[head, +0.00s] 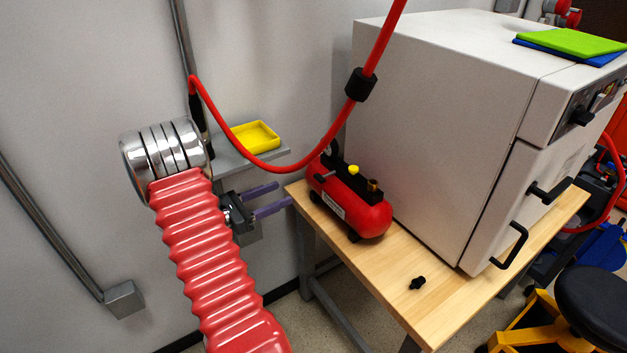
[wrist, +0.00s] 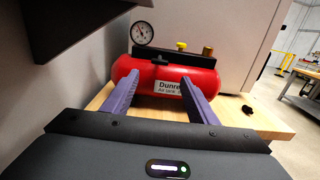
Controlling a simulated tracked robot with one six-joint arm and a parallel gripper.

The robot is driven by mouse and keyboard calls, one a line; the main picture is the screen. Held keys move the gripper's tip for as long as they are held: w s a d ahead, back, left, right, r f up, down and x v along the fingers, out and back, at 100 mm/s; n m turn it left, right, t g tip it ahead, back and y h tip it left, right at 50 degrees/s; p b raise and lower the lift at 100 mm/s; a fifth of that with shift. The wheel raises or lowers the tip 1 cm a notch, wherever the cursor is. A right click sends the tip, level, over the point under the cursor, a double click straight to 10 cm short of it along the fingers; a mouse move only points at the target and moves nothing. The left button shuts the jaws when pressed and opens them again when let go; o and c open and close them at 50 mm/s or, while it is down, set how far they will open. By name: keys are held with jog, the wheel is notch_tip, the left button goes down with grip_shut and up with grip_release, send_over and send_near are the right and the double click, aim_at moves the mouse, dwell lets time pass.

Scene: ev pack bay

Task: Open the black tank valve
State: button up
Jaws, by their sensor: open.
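A red air tank (head: 345,207) lies on the wooden bench, and it fills the upper middle of the wrist view (wrist: 180,76). Its small black valve handle (wrist: 160,60) sits on the upper front side, near a yellow knob (wrist: 182,45). A round gauge (wrist: 142,33) stands at the tank's left end and a brass fitting (wrist: 207,51) at the right. My gripper (head: 285,194) is open and empty, left of the tank in the head view. In the wrist view its purple fingers (wrist: 162,82) point at the tank, spread below the handle. I see no contact.
A black knob (head: 417,283) lies loose on the bench (head: 398,262). A big grey cabinet (head: 440,110) stands close behind the tank. A grey wall shelf (head: 232,160) with a yellow tray (head: 255,136) is above my gripper. A red hose (head: 310,150) hangs across.

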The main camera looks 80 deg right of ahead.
aim_at(317, 179)
jog(key=x, duration=1.3)
jog(key=shift+s+d, duration=0.1)
jog(key=shift+s, duration=0.1)
jog(key=c, duration=1.1)
jog(key=shift+o, duration=0.2)
